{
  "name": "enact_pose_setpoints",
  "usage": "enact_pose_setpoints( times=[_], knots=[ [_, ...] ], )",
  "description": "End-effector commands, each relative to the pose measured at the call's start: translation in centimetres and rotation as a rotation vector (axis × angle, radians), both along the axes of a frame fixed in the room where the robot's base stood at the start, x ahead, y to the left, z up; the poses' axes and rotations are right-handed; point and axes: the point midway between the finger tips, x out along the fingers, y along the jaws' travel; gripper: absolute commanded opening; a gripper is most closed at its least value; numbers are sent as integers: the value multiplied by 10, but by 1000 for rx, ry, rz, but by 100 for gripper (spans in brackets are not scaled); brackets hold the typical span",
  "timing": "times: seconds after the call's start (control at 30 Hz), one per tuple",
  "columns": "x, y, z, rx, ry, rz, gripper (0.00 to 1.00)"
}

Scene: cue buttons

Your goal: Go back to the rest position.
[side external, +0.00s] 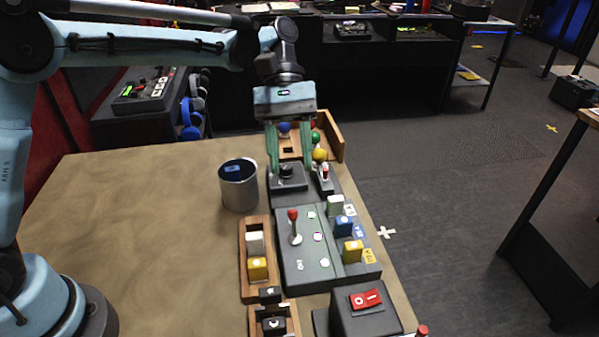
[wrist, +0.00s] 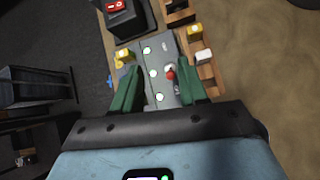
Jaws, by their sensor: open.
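My gripper (side external: 290,150) has two green fingers spread apart, with nothing visible between them. In the side view it hangs over the far end of the row of devices, above a dark box with a black knob (side external: 287,172). In the wrist view the open gripper (wrist: 160,88) frames a grey panel (wrist: 143,45). The panel (side external: 308,262) carries a red-tipped lever (side external: 294,226), which also shows in the wrist view (wrist: 170,73), and round white lights. I cannot tell whether the fingers touch the knob box.
A metal can (side external: 238,186) stands left of my gripper. A wooden tray (side external: 243,285) holds a white and a yellow block. Blue (side external: 344,226) and yellow (side external: 352,250) blocks sit on the panel's right side. A red rocker switch (side external: 366,299) is at the front. The table's left side is clear.

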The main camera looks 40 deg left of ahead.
Motion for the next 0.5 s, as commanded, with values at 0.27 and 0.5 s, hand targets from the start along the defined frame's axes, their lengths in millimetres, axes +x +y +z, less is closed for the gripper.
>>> enact_pose_setpoints(
  times=[0.27,0.5],
  knots=[
    [-9,12,6,11,-136,5,43],
    [-28,43,8,70,-439,-28,43]
  ],
)
